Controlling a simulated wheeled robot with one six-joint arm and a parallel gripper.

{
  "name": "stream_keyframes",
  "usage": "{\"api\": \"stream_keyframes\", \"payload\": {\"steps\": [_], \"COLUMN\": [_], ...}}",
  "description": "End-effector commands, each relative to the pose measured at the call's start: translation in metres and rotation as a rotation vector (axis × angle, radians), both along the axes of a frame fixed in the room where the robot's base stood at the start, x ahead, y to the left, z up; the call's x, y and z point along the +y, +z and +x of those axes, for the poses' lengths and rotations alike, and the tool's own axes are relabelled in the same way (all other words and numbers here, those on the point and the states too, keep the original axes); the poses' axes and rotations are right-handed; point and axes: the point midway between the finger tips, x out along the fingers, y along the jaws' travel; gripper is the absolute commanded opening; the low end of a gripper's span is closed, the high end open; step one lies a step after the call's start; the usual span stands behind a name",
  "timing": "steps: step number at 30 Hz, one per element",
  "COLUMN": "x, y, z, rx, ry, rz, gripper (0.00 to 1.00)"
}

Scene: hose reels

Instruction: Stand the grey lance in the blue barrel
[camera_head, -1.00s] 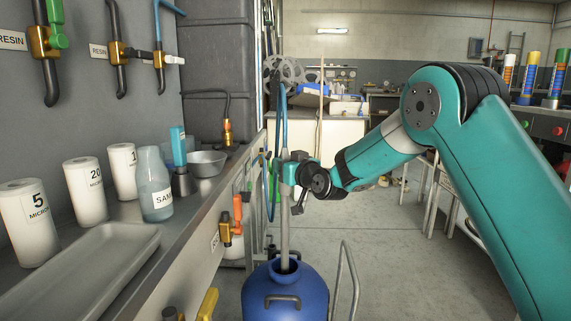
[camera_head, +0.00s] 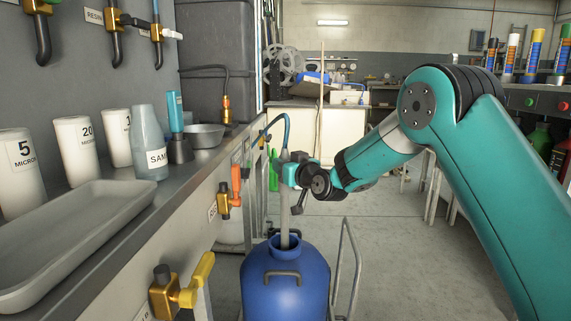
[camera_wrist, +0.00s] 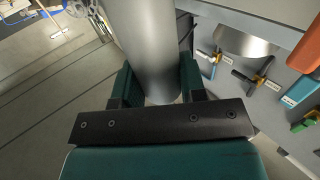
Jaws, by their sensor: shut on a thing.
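The grey lance (camera_head: 284,215) stands about upright, its lower end inside the neck of the blue barrel (camera_head: 303,293). How deep the end goes is hidden by the barrel. My gripper (camera_head: 290,173) is shut around the lance near its top, well above the barrel's neck. In the wrist view the lance (camera_wrist: 150,48) passes between the two jaws of my gripper (camera_wrist: 156,88). A blue hose (camera_head: 286,130) comes off the lance's top and arcs down to the left. The barrel stands on the floor.
A bench at left holds a grey tray (camera_head: 90,225), white cups (camera_head: 78,143) and a SAMPLE bottle (camera_head: 149,150). A yellow-handled valve (camera_head: 195,278) sticks out from its front, left of the barrel. A thin metal rail (camera_head: 347,262) stands right of the barrel. Open floor lies further right.

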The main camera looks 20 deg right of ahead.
Motion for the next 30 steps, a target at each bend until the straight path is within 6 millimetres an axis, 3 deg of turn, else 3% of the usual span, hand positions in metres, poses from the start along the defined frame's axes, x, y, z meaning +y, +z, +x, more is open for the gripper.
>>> {"api": "stream_keyframes", "payload": {"steps": [30], "x": [0.0], "y": [-0.088], "z": [0.0], "rx": [-0.002], "ry": [0.0], "rz": [0.001], "gripper": [0.0]}}
